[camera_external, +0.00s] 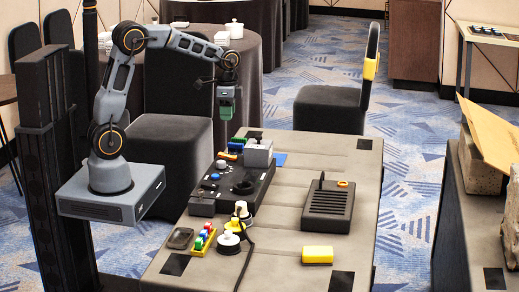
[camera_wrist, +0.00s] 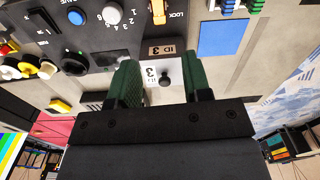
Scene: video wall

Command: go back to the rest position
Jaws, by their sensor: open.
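A black control panel (camera_external: 232,188) lies on the table, with a grey box (camera_external: 259,153) at its far end. A black slotted box (camera_external: 329,205), a yellow block (camera_external: 317,255) and colored blocks (camera_external: 203,238) are nearby. Dark chairs (camera_external: 330,108) stand behind the table.

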